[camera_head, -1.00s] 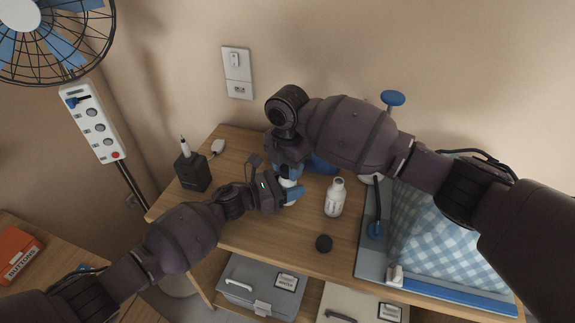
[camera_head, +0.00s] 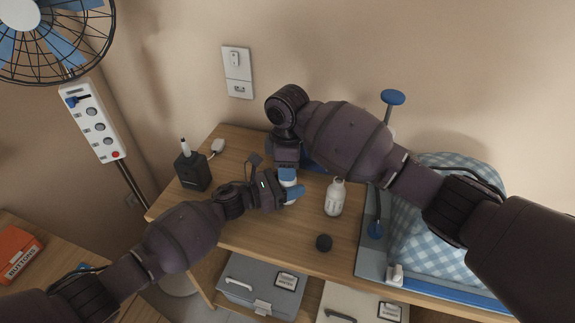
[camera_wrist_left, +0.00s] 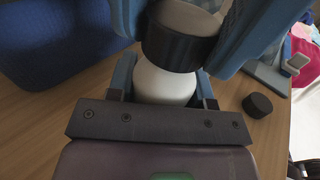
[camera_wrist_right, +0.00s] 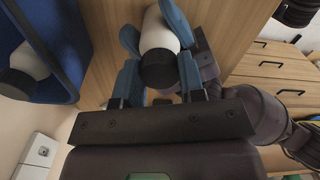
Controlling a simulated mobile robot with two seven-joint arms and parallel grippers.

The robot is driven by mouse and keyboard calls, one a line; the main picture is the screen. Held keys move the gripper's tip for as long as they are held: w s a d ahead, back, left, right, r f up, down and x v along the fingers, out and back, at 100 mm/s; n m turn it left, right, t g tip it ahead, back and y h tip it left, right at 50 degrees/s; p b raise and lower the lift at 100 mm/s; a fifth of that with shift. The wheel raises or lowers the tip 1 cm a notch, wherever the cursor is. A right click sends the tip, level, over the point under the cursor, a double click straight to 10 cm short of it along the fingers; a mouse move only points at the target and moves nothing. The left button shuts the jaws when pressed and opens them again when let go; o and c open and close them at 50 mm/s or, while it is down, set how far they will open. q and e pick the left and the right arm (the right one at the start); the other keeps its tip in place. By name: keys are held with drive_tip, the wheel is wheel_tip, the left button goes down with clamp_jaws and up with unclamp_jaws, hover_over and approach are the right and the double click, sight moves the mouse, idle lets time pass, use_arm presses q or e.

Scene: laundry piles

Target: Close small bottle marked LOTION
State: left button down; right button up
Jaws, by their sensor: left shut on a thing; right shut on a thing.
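A small white bottle (camera_wrist_left: 165,84) with a black cap (camera_wrist_left: 181,36) stands between my grippers; it also shows in the right wrist view (camera_wrist_right: 158,32). My left gripper (camera_head: 290,193) is shut around the bottle's body. My right gripper (camera_head: 289,174) reaches from above and is shut on the black cap (camera_wrist_right: 158,69). The cap sits at the bottle's mouth; I cannot tell how tightly. No label is readable on this bottle. A second white bottle (camera_head: 335,197) stands uncapped to the right, its print too small to read. A loose black cap (camera_head: 324,242) lies in front of it.
A blue bin (camera_wrist_left: 60,40) stands behind the grippers. A black box (camera_head: 191,172) is at the table's left end. A tray (camera_head: 365,245) with blue checked cloth (camera_head: 432,235) fills the right. Grey (camera_head: 262,285) and pale boxes are below.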

drive_tip(key=m, duration=0.9)
drive_tip(key=shift+m, duration=0.3)
drive_tip(key=m, duration=0.4)
drive_tip(key=o, duration=1)
drive_tip(key=shift+r, duration=0.1)
drive_tip(key=shift+r, duration=2.15)
drive_tip(key=shift+c, duration=0.3)
